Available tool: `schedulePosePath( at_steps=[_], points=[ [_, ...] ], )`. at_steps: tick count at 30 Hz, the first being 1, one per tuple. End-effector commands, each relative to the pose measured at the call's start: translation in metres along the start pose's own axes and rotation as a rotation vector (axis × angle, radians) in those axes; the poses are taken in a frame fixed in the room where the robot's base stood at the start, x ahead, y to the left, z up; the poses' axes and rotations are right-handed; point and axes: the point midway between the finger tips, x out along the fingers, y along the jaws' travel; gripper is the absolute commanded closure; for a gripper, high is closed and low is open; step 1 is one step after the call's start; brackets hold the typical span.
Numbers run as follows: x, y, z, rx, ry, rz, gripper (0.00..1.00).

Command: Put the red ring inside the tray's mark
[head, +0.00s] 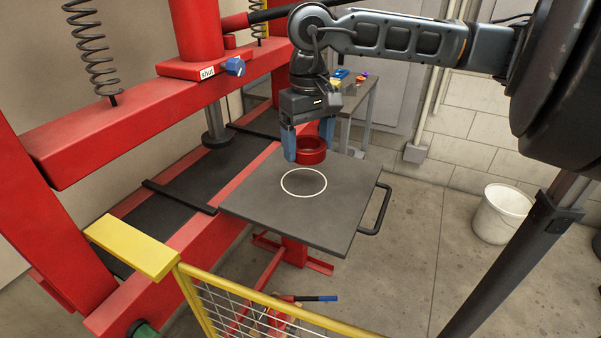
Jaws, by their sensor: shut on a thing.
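The red ring (311,151) is between the blue fingers of my gripper (308,152), which is shut on it. The ring is upright on its axis, with its opening facing up. It appears at the back part of the dark grey tray (246,201), behind the mark. I cannot tell whether it touches the tray or hangs just above it. The mark (304,195) is a thin white circle on the tray, and its inside is empty.
A red press frame (130,135) with a yellow-topped guard (133,247) stands left and in front. The tray has a black handle (375,210) on its right. A white bucket (502,213) stands on the floor at right. A small table (358,105) is behind.

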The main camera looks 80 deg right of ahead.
Motion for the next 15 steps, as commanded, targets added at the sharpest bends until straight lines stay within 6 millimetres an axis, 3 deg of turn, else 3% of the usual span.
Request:
schedulePosePath(
  at_steps=[1,15],
  points=[
    [0.011,0.000,0.000,0.001,-0.001,-0.002,0.65],
    [0.060,0.000,0.000,0.002,0.000,-0.001,0.65]
  ],
)
